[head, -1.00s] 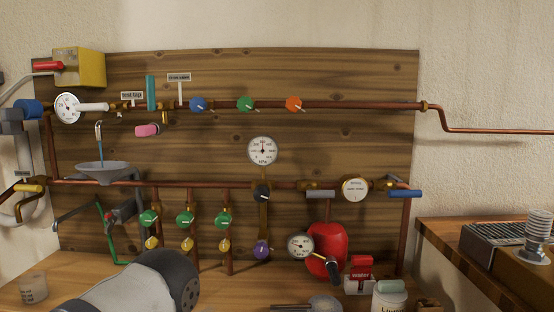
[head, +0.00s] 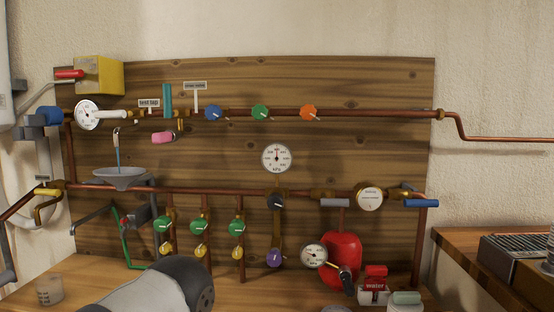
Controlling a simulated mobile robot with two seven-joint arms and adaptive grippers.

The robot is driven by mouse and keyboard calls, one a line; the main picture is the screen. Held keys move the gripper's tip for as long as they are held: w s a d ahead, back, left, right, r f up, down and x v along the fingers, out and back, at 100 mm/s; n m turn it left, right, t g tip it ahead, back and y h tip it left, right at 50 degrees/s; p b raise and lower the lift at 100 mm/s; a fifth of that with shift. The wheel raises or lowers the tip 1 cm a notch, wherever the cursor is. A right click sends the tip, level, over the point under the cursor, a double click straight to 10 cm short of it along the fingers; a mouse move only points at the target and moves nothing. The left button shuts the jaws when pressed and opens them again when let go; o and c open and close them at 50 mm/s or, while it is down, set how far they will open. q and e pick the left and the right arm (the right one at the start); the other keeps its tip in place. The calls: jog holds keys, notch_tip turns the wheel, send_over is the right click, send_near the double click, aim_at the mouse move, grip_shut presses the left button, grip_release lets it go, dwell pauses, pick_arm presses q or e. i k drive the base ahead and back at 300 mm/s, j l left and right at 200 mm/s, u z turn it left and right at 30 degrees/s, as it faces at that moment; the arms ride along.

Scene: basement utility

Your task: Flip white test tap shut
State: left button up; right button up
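The white tap handle (head: 112,114) lies level along the upper copper pipe, just right of a round white gauge (head: 87,114). A teal lever (head: 167,100) stands upright across the pipe there. A pink lever (head: 163,137) lies about level below the pipe. No gripper is recognisable in the head view, and nothing is seen touching the white handle.
A large grey rounded body with a dark end (head: 180,287) fills the lower left foreground. A grey funnel (head: 118,178) sits below the taps. A yellow box with a red lever (head: 99,76) is above left. Blue, green and orange knobs (head: 261,112) line the upper pipe.

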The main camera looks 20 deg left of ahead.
aim_at(105, 113)
jog(key=u, duration=1.7)
